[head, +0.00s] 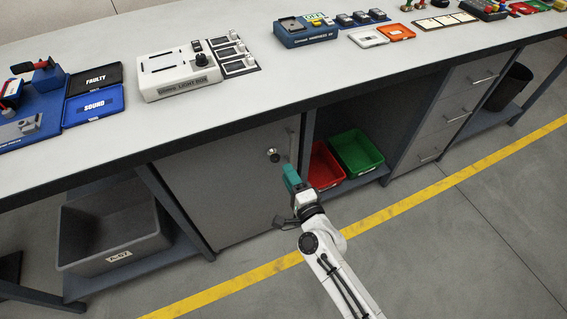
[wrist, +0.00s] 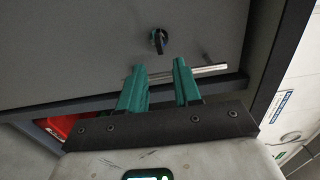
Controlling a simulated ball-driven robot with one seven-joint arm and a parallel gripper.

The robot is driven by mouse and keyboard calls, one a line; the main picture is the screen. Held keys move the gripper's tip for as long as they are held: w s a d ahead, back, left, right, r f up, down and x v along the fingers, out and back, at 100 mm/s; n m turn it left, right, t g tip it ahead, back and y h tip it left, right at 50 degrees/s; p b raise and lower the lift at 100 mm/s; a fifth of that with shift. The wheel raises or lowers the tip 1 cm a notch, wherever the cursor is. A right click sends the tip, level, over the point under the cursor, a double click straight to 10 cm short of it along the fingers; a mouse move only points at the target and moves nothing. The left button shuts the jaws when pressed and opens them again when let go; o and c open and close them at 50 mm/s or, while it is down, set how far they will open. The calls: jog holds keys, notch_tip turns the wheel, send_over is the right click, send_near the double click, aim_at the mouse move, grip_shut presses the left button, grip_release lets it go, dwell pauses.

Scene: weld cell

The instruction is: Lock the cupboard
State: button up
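The grey cupboard (head: 225,180) is under the workbench, and its door looks shut. A round silver lock (head: 272,155) with a dark piece in its middle sits near the door's upper right. In the wrist view the lock (wrist: 158,41) lies beyond the fingertips, with the dark piece upright in that picture. A silver bar handle (wrist: 212,70) passes behind the fingers. My gripper (wrist: 159,70) has teal fingers spread with an empty gap between them. In the head view my gripper (head: 290,173) is below and right of the lock, apart from it.
An open shelf right of the cupboard holds a red bin (head: 323,166) and a green bin (head: 356,152). Drawers (head: 455,110) stand farther right. A grey crate (head: 110,225) is on the left shelf. The bench top (head: 230,105) overhangs the door. The floor in front is clear.

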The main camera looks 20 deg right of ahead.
jog(key=s, duration=0.4)
jog(key=shift+s, duration=0.4)
jog(key=s+a+r+n+g+y+p, duration=0.3)
jog(key=s+n+g+y+p, duration=0.3)
jog(key=n, duration=0.6)
jog(key=s+d+r+n+g+h+p, duration=0.1)
jog(key=s+d+r+n+g+h, duration=0.2)
jog(key=s, duration=0.7)
jog(key=s+d+r+n+g+h+p, duration=0.2)
jog(key=s+d+g, duration=0.4)
jog(key=s, duration=0.5)
jog(key=shift+s+d+r+n+g+h, duration=0.35)
jog(key=shift+r+g+h, duration=0.25)
jog(key=shift+g, duration=0.4)
